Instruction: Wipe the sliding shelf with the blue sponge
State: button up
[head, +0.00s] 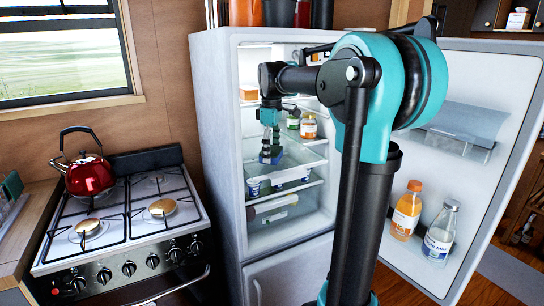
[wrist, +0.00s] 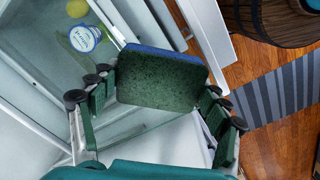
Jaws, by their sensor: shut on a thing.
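My gripper (head: 270,140) points down inside the open fridge (head: 215,130) and is shut on the blue sponge (head: 270,158). In the wrist view the sponge (wrist: 160,78) shows a dark green scouring face and a blue edge, held between my gripper's fingers (wrist: 155,105). The sponge is over the front left part of a glass shelf (head: 308,157), which looks to be the sliding shelf. Whether the sponge touches the glass I cannot tell. In the wrist view a glass shelf (wrist: 35,50) lies at the left, partly hidden by the sponge and fingers.
White-and-blue cups (head: 254,187) stand below the glass. The open fridge door (head: 480,100) at right holds an orange bottle (head: 407,210) and a clear bottle (head: 441,232). A stove with a red kettle (head: 88,174) is at left.

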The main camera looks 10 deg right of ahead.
jog(key=shift+d+r, duration=0.1)
jog(key=shift+r, duration=1.95)
jog(key=shift+r, duration=0.15)
